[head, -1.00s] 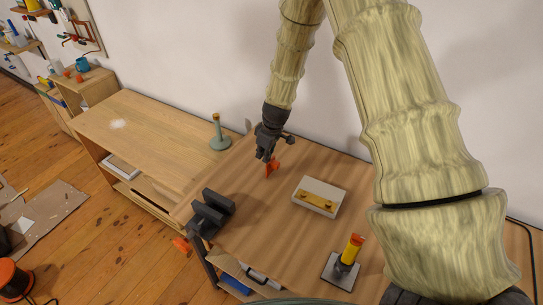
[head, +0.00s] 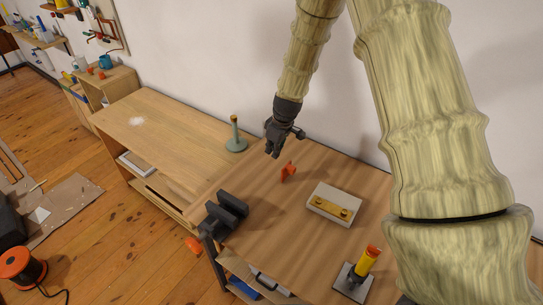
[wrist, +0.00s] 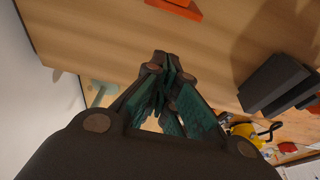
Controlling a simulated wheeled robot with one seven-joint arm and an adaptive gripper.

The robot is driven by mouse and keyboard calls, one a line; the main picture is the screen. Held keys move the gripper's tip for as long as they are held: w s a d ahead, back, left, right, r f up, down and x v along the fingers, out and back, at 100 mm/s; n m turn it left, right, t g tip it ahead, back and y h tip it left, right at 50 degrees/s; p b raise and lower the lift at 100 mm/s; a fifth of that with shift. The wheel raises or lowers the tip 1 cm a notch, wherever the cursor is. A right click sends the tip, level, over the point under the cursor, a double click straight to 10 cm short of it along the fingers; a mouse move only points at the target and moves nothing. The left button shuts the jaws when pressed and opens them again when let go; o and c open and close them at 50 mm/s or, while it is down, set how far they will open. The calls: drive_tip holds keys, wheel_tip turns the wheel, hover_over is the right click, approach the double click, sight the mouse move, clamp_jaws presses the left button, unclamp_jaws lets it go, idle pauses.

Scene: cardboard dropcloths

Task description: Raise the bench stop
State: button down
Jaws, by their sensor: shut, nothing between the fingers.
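A small orange piece (head: 288,172), which looks like the bench stop, stands up from the top of the wooden workbench (head: 262,215). In the wrist view an orange part (wrist: 178,8) shows at the top edge, cut off by the frame. My gripper (head: 274,150) is above the back of the bench, up and left of the orange piece, apart from it. Its fingers (wrist: 165,75) are together with nothing between them. How far the orange piece rises out of the bench is hard to tell.
A dark vise (head: 228,208) sits at the bench's left front; it also shows in the wrist view (wrist: 280,85). A pale box with a yellow bar (head: 334,205) and a yellow-orange tool on a plate (head: 358,273) lie right. A green stand (head: 236,140) is on the left table.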

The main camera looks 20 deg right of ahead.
drive_tip(key=b+v, duration=0.1)
drive_tip(key=v, duration=0.6)
drive_tip(key=shift+s+d+b, duration=0.25)
drive_tip(key=shift+s+b, duration=0.1)
drive_tip(key=shift+b, duration=0.05)
